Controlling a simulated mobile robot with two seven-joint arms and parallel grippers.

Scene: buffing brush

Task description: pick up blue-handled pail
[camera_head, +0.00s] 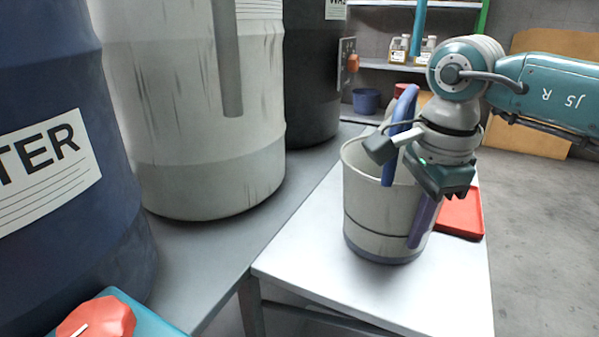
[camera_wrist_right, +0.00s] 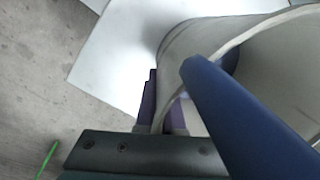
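The pale, scuffed pail (camera_head: 385,225) stands upright on the white table in the head view. Its blue handle (camera_head: 400,115) is raised above the rim. In the right wrist view the handle (camera_wrist_right: 245,115) crosses close to the camera, and the pail's rim (camera_wrist_right: 245,40) curves behind it. My right gripper (camera_head: 422,222) points down at the pail's right side. One purple finger shows outside the wall, beside the rim; the other is largely hidden by the pail and handle. I cannot tell whether the fingers are closed on the wall. My left gripper is out of view.
A red tray (camera_head: 461,213) lies right of the pail on the white table (camera_head: 300,250). Large barrels, blue (camera_head: 60,210), white (camera_head: 205,140) and dark (camera_head: 310,90), stand left on a grey surface. A red object (camera_head: 97,317) sits at bottom left. Floor is clear to the right.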

